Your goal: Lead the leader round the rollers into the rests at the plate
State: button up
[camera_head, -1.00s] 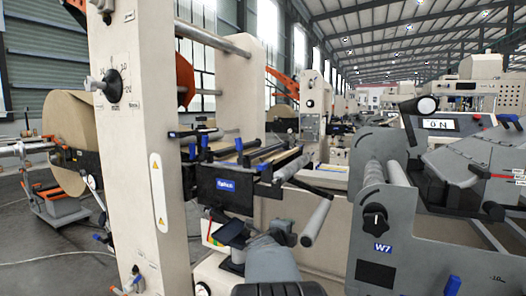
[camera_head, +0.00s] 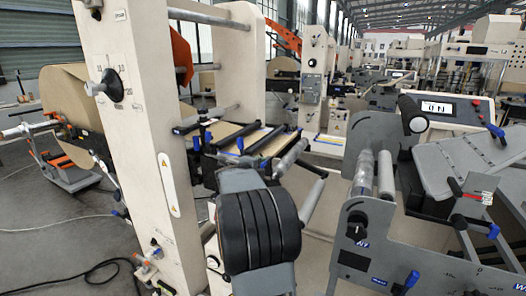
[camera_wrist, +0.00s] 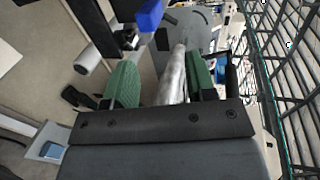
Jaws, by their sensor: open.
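The kraft paper roll (camera_head: 62,95) hangs at the left behind a cream upright. Brown paper shows on the plate (camera_head: 272,146), a dark-framed table with blue handles in mid-picture. Bare rollers (camera_head: 384,172) stand upright-looking in a grey side frame at the right. My arm covers the front of the plate, and my gripper cannot be made out in the head view. In the wrist view my gripper (camera_wrist: 163,80) is open, its two green pads apart. A silver roller shows beyond and between them; I cannot tell whether it lies within the grip. I cannot make out the leader's loose end or the rests.
The cream upright (camera_head: 130,135) stands left of my arm, with a black knob on it. The grey frame (camera_head: 400,245) with its knob is close on the right. A black cable (camera_head: 85,270) lies on the floor. A control box (camera_head: 450,108) stands behind the frame.

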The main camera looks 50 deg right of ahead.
aim_at(263, 164)
notch_tip(263, 164, up, 5)
jog(key=w+p, duration=0.2)
jog(key=p, duration=0.2)
notch_tip(263, 164, down, 7)
jog(key=b, duration=0.6)
jog(key=x, duration=0.2)
jog(key=p+x, duration=0.1)
jog(key=x, duration=0.2)
jog(key=r+p+x, duration=0.1)
jog(key=x, duration=0.1)
jog(key=shift+w+d, duration=0.3)
jog(key=shift+d, duration=0.1)
jog(key=shift+c, duration=0.2)
